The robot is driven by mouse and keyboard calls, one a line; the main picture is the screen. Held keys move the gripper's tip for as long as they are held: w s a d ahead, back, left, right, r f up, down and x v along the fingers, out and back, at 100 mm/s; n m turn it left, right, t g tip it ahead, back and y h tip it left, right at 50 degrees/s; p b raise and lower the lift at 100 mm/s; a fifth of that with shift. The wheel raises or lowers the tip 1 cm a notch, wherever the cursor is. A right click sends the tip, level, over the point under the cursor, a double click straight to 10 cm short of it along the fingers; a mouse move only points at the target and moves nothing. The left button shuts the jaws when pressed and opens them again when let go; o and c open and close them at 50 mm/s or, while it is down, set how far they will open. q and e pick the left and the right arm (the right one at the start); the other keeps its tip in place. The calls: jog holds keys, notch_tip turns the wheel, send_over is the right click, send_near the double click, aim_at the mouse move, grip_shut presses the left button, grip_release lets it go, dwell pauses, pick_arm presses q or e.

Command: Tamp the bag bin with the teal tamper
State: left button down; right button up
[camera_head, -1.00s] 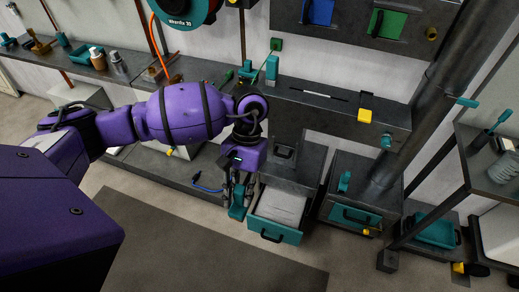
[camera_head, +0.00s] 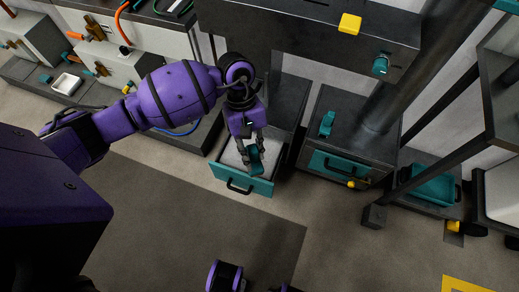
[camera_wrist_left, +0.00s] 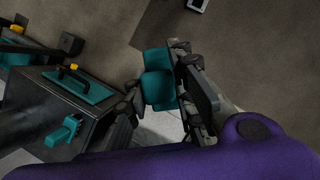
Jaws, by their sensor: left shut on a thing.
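My left gripper (camera_head: 252,148) is shut on the teal tamper (camera_head: 257,161), which also shows between the fingers in the left wrist view (camera_wrist_left: 158,84). The bag bin (camera_head: 241,183) is an open drawer with a teal front and black handle, holding pale grey-white contents (camera_head: 232,156). In the head view the gripper and tamper overlap the bin's opening; I cannot tell whether the tamper touches the contents. The gripper hides part of them.
Right of the bin stands a dark box with a teal front (camera_head: 345,168) and a teal knob (camera_head: 327,123) on top. A slanted dark post (camera_head: 385,108) and a teal tray (camera_head: 437,188) lie further right.

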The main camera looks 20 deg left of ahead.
pick_arm(q)
jog(key=w+a+f+n+t+b, duration=0.1)
jog(key=w+f+n+b, duration=0.2)
jog(key=f+b, duration=0.3)
jog(key=w+a+f+n+t+h+b, duration=0.1)
jog(key=w+f+n+b, duration=0.3)
jog(key=f, duration=0.6)
jog(key=w+a+f+n+t+b, duration=0.1)
jog(key=w+f+n+b, duration=0.2)
jog(key=w+f+b, duration=0.3)
notch_tip(320, 180, down, 2)
jog(key=b, duration=0.2)
jog(key=shift+w+a+t+h+b, duration=0.15)
jog(key=shift+a+t+h+b, duration=0.15)
jog(key=shift+a+h+b, duration=0.1)
pick_arm(e)
notch_tip(320, 180, down, 18)
jog(key=w, duration=0.1)
jog(key=shift+w+d+r+g, duration=0.15)
jog(key=shift+w+d+g, duration=0.1)
jog(key=shift+d+g, duration=0.1)
pick_arm(q)
notch_tip(320, 180, down, 5)
jog(key=b, duration=0.3)
jog(key=shift+d, duration=0.1)
pick_arm(e)
notch_tip(320, 180, down, 3)
jog(key=shift+f, duration=0.1)
pick_arm(q)
jog(key=shift+f, duration=0.1)
